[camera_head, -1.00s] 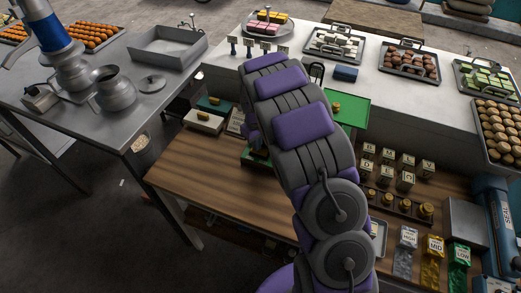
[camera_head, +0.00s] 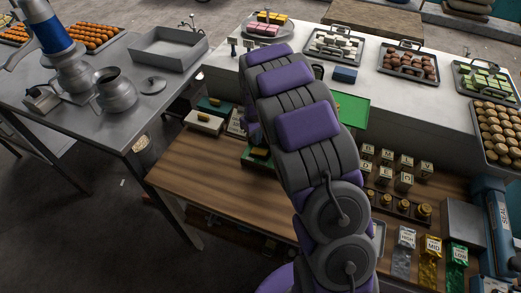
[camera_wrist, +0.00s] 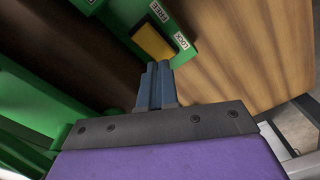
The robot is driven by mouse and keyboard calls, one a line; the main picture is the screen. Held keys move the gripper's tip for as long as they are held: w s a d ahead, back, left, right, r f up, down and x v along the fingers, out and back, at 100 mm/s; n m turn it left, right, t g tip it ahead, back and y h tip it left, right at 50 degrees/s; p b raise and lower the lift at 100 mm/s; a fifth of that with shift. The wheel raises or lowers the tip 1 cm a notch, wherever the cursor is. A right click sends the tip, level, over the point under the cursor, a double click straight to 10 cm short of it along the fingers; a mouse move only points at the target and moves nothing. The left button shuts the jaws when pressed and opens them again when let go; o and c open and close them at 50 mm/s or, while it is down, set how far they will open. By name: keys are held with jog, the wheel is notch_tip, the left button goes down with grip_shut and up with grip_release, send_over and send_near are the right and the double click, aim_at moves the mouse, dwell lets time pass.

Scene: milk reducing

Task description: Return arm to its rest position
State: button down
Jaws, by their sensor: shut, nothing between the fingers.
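My arm (camera_head: 300,115) is purple and grey and reaches up over the wooden table (camera_head: 190,165) in the head view, bent at its large round joints. My gripper is hidden behind the arm in the head view. In the wrist view my gripper (camera_wrist: 156,80) shows two blue-grey fingers side by side and pressed together, with nothing between them. Beyond the fingertips is a green block with a yellow piece (camera_wrist: 152,42) and small labels, one reading LOCK. The fingers appear apart from it, though the gap is hard to judge.
A metal table (camera_head: 130,112) with pots stands at left. A white counter (camera_head: 420,98) with several sweet trays is behind. A green board (camera_head: 353,110), labelled cubes (camera_head: 404,182), weights and coloured bags (camera_head: 432,250) lie right of my arm. Open floor (camera_head: 80,230) is at front left.

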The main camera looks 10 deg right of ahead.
jog(key=shift+r+p, duration=0.3)
jog(key=shift+r, duration=1.05)
jog(key=s+d+r+m+b, duration=0.1)
jog(key=s+r+m, duration=0.1)
jog(key=s+r, duration=0.5)
jog(key=s+r+m+b, duration=0.1)
jog(key=s+r+b, duration=0.15)
jog(key=s, duration=0.95)
jog(key=s+a+m+g+b, duration=0.1)
jog(key=s, duration=2.2)
jog(key=shift+r+m+g+b, duration=0.3)
jog(key=shift+m+g+b, duration=0.05)
jog(key=shift+m+g, duration=0.05)
